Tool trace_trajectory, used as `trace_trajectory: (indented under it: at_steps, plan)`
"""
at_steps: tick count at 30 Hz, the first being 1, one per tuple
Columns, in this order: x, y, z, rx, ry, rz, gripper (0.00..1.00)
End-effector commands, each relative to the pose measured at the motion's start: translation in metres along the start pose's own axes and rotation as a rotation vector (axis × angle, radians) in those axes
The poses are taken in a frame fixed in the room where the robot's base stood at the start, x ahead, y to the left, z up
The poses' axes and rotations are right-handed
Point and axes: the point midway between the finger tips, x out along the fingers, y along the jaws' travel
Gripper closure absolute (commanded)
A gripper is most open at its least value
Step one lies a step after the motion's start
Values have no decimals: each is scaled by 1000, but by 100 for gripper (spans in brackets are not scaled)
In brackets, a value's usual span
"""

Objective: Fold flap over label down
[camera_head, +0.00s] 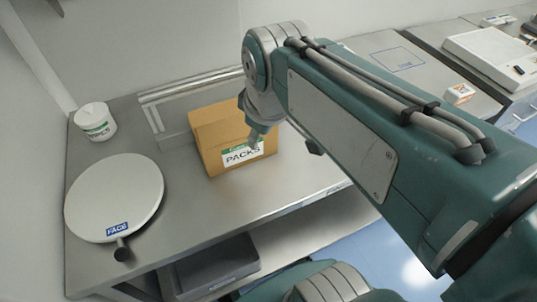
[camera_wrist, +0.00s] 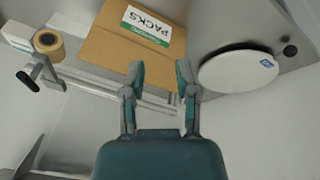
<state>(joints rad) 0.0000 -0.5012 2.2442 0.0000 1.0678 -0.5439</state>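A brown cardboard box (camera_head: 205,128) stands on the steel table. Its white label with a green band, reading PACKS (camera_head: 240,155), is on the side facing the head camera. The box also shows at the top of the wrist view (camera_wrist: 108,48), with the label (camera_wrist: 146,27) at its upper edge. I cannot make out a separate raised flap. My gripper (camera_head: 256,142) is in front of the box's right part in the head view and hides some of it. In the wrist view my gripper (camera_wrist: 160,72) has its two fingers apart with nothing between them. I cannot tell whether it touches the box.
A round white plate marked FACE (camera_head: 115,198) lies left of the box, with a white WIPES tub (camera_head: 95,121) behind it. A tape roll (camera_wrist: 48,43) shows in the wrist view. The front table strip is clear.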

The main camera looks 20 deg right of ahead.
Motion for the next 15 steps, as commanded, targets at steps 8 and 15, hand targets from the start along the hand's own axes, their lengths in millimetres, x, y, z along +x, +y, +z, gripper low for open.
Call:
trace_trajectory:
  at_steps: [8,15]
  plan:
    - [6,-16,26,265,75,33,60]
    - [13,-27,44,463,134,43,60]
